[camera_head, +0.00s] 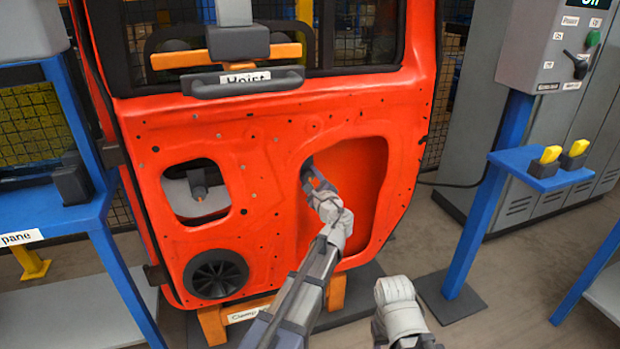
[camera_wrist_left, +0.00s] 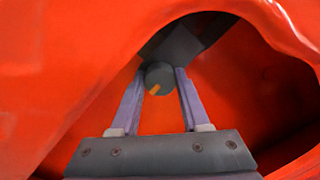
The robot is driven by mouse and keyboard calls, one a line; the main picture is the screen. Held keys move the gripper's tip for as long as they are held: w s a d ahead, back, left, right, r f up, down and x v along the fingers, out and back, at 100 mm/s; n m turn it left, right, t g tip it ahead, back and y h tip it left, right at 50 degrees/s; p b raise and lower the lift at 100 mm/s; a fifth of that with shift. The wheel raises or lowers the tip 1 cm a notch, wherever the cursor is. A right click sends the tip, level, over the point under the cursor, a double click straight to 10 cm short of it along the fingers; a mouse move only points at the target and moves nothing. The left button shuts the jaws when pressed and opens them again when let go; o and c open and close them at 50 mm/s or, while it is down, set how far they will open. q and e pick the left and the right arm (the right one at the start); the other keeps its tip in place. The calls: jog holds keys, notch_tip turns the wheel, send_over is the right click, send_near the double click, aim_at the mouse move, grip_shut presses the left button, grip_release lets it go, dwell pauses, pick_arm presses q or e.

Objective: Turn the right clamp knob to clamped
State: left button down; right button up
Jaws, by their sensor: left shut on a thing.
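The orange-red door panel (camera_head: 280,125) hangs upright in front of me. In the left wrist view the right clamp knob (camera_wrist_left: 159,70), dark grey with an orange mark, sits inside the door's large right opening. The mark points to the lower left there. My left gripper (camera_head: 314,178) reaches into this opening; its fingers (camera_wrist_left: 161,88) stand on both sides of the knob and are shut on it. In the head view the knob is mostly hidden by the gripper and the door. Part of my right arm shows at the bottom; its gripper is not seen.
Another knob (camera_head: 198,189) shows in the left opening. The hoist (camera_head: 240,78) holds the door's upper part. A blue stand with yellow-tipped pieces (camera_head: 545,168) and a grey control box (camera_head: 560,45) are right. A blue bench (camera_head: 60,215) is left. The door's opening rim surrounds my left gripper.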

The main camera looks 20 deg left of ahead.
dwell(0.4)
pick_arm(q)
jog(key=shift+c, duration=1.9)
grip_release()
jog(key=shift+s+d, duration=0.1)
jog(key=v, duration=0.7)
jog(key=shift+s+d, duration=0.2)
jog(key=shift+s, duration=0.1)
